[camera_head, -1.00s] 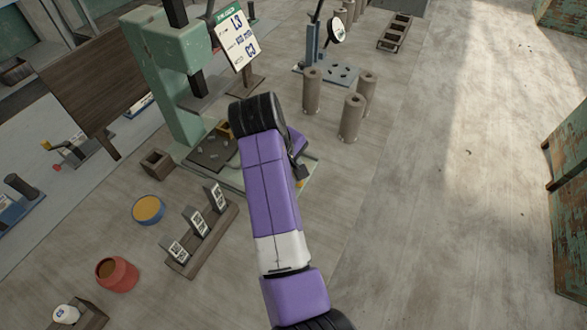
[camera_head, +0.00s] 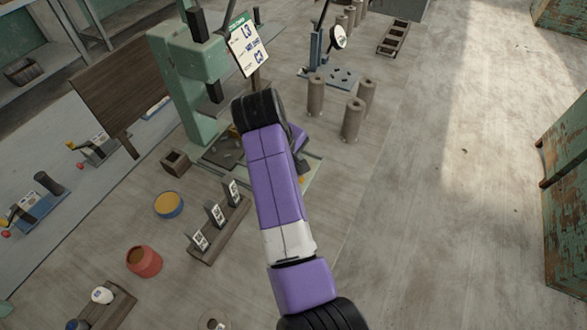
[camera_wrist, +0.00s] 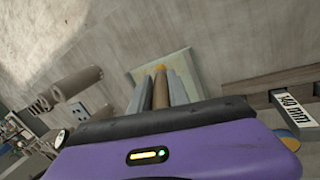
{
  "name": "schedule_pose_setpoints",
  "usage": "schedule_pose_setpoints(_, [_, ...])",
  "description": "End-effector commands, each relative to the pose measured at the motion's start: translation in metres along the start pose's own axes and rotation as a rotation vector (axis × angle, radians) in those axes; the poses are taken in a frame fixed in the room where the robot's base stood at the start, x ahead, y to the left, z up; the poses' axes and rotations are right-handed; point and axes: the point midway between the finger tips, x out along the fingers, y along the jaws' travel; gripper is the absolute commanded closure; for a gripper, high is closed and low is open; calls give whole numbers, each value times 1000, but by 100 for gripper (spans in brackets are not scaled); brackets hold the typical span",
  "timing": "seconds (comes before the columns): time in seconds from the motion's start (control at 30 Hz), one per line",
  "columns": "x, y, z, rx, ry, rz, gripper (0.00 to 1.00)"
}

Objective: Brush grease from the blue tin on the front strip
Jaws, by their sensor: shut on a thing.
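Part of a blue and yellow round thing, probably this tin, shows at the right edge of the wrist view (camera_wrist: 289,140). My gripper (camera_wrist: 162,82) is shut on a brown rod-like handle (camera_wrist: 161,92) with an orange tip, apparently the brush. It points at a pale green strip (camera_wrist: 180,60), which also shows at the foot of the green press (camera_head: 316,168). Contact between tip and strip cannot be told. My arm hides most of the gripper in the head view.
The green press (camera_head: 182,80) with a sign (camera_head: 249,45) stands behind my arm. The labelled rack (camera_head: 222,232) and a red pot (camera_head: 144,261) are at left. Several brown posts (camera_head: 352,120) stand behind right. The floor at right is largely clear.

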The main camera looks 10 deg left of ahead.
Motion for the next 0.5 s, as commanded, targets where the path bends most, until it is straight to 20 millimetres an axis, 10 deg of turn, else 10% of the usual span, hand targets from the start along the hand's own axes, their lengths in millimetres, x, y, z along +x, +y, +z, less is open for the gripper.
schedule_pose_setpoints(0.5, [-21,13,-2,1,0,1,100])
